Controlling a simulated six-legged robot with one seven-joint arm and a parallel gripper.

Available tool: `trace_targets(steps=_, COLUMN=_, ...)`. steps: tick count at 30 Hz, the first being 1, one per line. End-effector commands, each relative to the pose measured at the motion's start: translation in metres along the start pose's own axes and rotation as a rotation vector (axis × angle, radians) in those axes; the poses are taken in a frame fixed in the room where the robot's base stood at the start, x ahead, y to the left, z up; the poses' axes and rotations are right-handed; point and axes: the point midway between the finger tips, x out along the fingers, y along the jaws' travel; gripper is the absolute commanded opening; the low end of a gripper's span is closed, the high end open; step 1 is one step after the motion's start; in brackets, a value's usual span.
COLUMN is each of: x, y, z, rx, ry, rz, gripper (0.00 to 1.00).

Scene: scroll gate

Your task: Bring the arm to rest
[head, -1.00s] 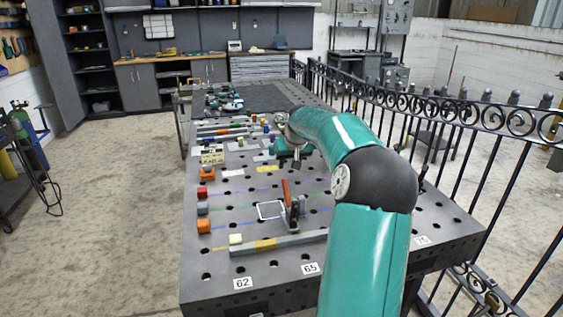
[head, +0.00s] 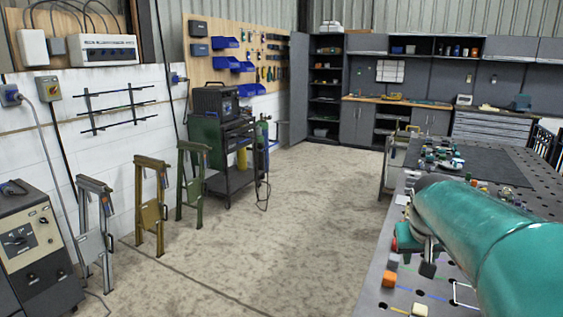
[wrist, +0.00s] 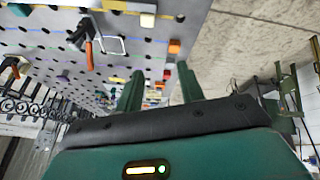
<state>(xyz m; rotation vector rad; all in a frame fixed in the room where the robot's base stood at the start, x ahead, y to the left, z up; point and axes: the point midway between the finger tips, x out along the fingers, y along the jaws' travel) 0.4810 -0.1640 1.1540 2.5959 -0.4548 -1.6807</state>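My arm is teal and reaches in from the right edge of the head view, over the near part of the perforated table (head: 372,290). My gripper (wrist: 159,74) shows in the wrist view as two green fingers standing apart with a gap between them. No held object shows between them. In the head view the end of the arm is low over the table's left edge, partly hidden behind my own link. An orange block (head: 389,279) sits on the table close to it.
A clamp with an orange handle (wrist: 89,54) and a pale block (wrist: 147,20) are on the table. Folding stands (head: 152,205), a welding cart (head: 226,150) and a machine (head: 35,245) line the left wall. Open concrete floor (head: 270,215) lies left of the table.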

Motion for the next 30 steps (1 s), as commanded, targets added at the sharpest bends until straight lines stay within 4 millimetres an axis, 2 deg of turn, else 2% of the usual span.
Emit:
trace_targets(steps=1, x=-0.015, y=-0.018, z=0.015, rx=-0.022, ry=0.01, rz=-0.007, gripper=0.38)
trace_targets(steps=3, x=-0.03, y=-0.037, z=0.037, rx=-0.041, ry=0.02, rz=-0.02, gripper=0.38)
trace_targets(steps=9, x=-0.062, y=-0.08, z=0.109, rx=-0.086, ry=0.048, rz=-0.088, gripper=0.38)
trace_targets(steps=15, x=-0.075, y=-0.108, z=0.18, rx=-0.121, ry=0.068, rz=-0.192, gripper=0.38)
trace_targets(steps=18, x=-0.076, y=-0.116, z=0.203, rx=-0.132, ry=0.071, rz=-0.234, gripper=0.38)
trace_targets(steps=22, x=-0.075, y=-0.12, z=0.216, rx=-0.137, ry=0.07, rz=-0.258, gripper=0.38)
trace_targets(steps=30, x=-0.075, y=-0.12, z=0.217, rx=-0.137, ry=0.069, rz=-0.259, gripper=0.38)
